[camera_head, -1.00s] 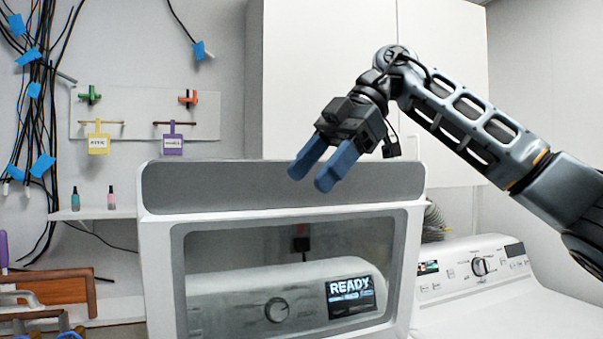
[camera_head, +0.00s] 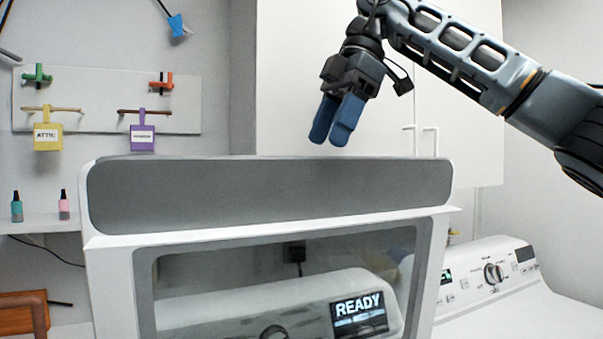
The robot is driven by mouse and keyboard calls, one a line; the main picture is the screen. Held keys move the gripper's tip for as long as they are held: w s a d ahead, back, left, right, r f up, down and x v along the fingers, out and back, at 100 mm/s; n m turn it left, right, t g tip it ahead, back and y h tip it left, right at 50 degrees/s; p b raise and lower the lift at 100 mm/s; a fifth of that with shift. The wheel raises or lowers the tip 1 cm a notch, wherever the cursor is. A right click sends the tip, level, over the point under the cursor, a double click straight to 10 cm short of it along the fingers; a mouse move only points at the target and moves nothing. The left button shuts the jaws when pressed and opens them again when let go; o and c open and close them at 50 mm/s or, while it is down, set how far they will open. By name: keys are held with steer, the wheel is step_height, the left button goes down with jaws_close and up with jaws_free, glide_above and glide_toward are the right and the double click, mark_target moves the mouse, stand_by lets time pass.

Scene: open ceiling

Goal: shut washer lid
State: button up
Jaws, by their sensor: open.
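The washer lid (camera_head: 270,196) stands raised, facing me, with a grey band along its top and a clear window below. Through the window I see the washer's control panel (camera_head: 250,303) with a dial and a lit screen reading READY. The lid's lower part is cut off by the frame. My gripper (camera_head: 335,135) points down with its two blue fingers apart and empty. In the picture it is just above the lid's top edge; I see no contact, and the depth between them is hard to tell.
A white dryer (camera_head: 535,305) with a dial stands to the right. White cabinets (camera_head: 300,70) hang behind my gripper. At left are a shelf (camera_head: 50,220) with two small bottles and a key board (camera_head: 100,85) with yellow and purple tags.

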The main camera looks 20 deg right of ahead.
steer(key=shift+w+f, duration=0.15)
steer(key=shift+w, duration=0.05)
steer(key=p, duration=0.1)
glide_above(311, 221)
steer(key=f, duration=0.6)
steer(key=shift+w+d+f, duration=0.2)
steer(key=shift+w+f, duration=0.2)
jaws_close()
